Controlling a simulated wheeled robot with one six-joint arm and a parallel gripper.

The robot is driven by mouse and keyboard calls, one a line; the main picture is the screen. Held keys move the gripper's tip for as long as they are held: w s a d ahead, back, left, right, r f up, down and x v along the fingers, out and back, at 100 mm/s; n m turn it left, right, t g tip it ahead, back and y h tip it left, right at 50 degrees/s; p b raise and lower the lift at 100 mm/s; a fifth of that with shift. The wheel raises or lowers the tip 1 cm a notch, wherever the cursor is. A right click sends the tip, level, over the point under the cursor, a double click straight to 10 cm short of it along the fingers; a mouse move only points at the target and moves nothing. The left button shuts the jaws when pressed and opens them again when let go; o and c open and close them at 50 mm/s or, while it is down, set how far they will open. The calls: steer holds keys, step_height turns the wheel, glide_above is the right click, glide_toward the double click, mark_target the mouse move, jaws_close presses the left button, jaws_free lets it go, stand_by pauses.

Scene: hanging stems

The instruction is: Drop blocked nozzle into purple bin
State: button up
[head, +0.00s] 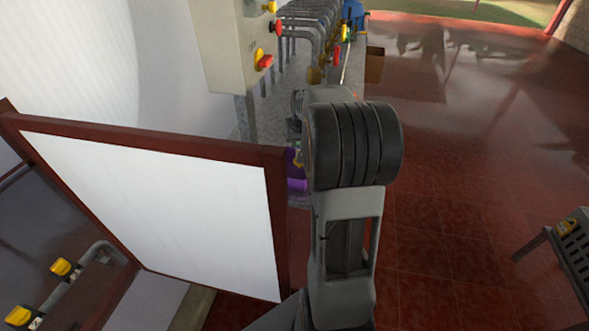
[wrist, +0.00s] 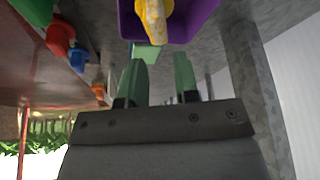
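The purple bin (wrist: 204,14) is at the top of the wrist view, which looks upside down. A worn yellow piece (wrist: 153,18), possibly the nozzle, overlaps the bin's opening and seems to lie in it. In the head view the purple bin (head: 297,184) sits on the bench's near end, partly hidden by my arm, with a bit of yellow above it. My gripper (wrist: 160,72) has its two green-tipped fingers apart, with nothing seen held between them. It is close to the bin and apart from it. My arm hides most of the gripper in the head view.
A pale green object (wrist: 147,51) lies beyond my fingers. Red, blue and orange pieces (wrist: 60,40) lie to one side. A white panel with a brown frame (head: 150,200) stands left of my arm. A control box (head: 232,45) hangs above the bench.

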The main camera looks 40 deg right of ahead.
steer(key=o, duration=0.3)
steer(key=shift+o, duration=0.2)
steer(key=v, duration=1.4)
steer(key=shift+d+f, duration=0.1)
steer(key=shift+d, duration=0.05)
